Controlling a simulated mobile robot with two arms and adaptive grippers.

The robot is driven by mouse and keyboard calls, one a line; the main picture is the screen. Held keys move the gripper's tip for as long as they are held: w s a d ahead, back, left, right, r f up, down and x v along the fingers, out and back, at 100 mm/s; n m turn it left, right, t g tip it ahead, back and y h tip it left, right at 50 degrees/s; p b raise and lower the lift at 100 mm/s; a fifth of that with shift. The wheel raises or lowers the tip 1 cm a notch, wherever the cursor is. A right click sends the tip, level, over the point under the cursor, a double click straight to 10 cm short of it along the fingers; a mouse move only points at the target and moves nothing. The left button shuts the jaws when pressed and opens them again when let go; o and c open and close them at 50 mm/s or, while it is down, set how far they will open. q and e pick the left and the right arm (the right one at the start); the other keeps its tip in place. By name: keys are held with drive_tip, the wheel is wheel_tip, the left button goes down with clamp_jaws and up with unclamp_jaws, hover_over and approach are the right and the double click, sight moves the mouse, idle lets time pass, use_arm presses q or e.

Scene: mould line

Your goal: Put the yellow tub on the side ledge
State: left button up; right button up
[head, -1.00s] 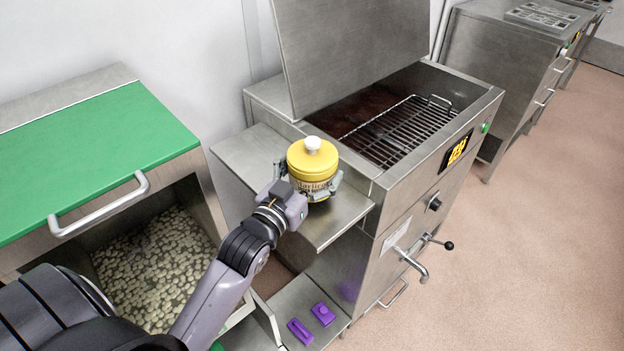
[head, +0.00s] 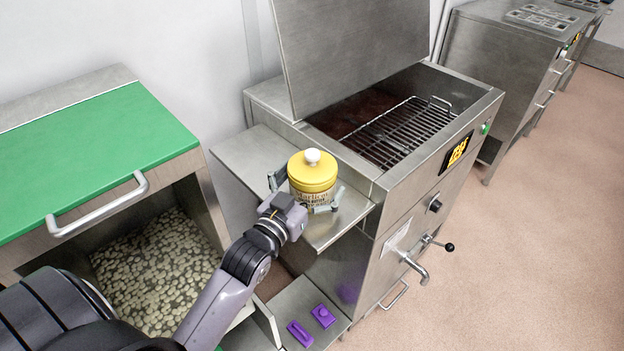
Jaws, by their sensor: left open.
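The yellow tub (head: 312,172) has a yellow lid with a white knob and a printed label. It stands upright on the side ledge (head: 246,150), a bare steel shelf on the left flank of the steel machine. My left gripper (head: 308,196) is open, with one finger on each side of the tub; whether the fingers touch it I cannot tell. The tub's base is partly hidden by the gripper. My right gripper is not in view.
The machine has a raised lid (head: 350,50) and an open basin with a wire rack (head: 400,130). A tap (head: 414,266) sticks out in front. Purple pieces (head: 323,316) lie on a lower shelf. A green-topped cabinet (head: 90,155) stands left. The ledge's back part is clear.

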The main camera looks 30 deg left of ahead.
use_arm(q)
drive_tip(key=shift+r, duration=0.15)
drive_tip(key=s+b, duration=0.1)
drive_tip(key=s, duration=1.1)
drive_tip(key=shift+a, duration=0.2)
